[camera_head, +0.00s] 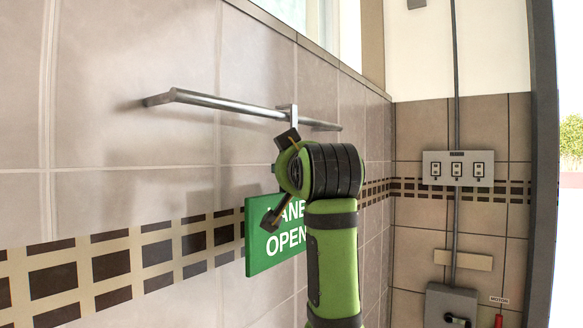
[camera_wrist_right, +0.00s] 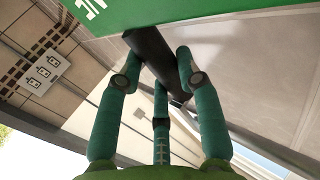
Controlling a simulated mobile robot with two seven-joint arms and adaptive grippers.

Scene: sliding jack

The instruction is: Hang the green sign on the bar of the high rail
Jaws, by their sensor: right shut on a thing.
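The high rail's bar (camera_head: 215,101) is a silver metal rod running along the tiled wall in the head view. The green sign (camera_head: 262,258), with white lettering reading "OPEN" on its lower line, is below the bar. My right arm covers its right part. The sign's green edge also shows at the top of the right wrist view (camera_wrist_right: 210,14). My right gripper (camera_wrist_right: 157,72) has its fingers closed around a dark piece at the sign. In the head view, the arm hides most of this grip. Whether any part of the sign touches the bar cannot be told. My left gripper is out of view.
A grey switch panel (camera_head: 457,168) and a lower grey box (camera_head: 451,305) are on the far wall, with a vertical conduit (camera_head: 455,80). A dark post (camera_head: 541,160) stands at the right. The wall left of the sign is clear.

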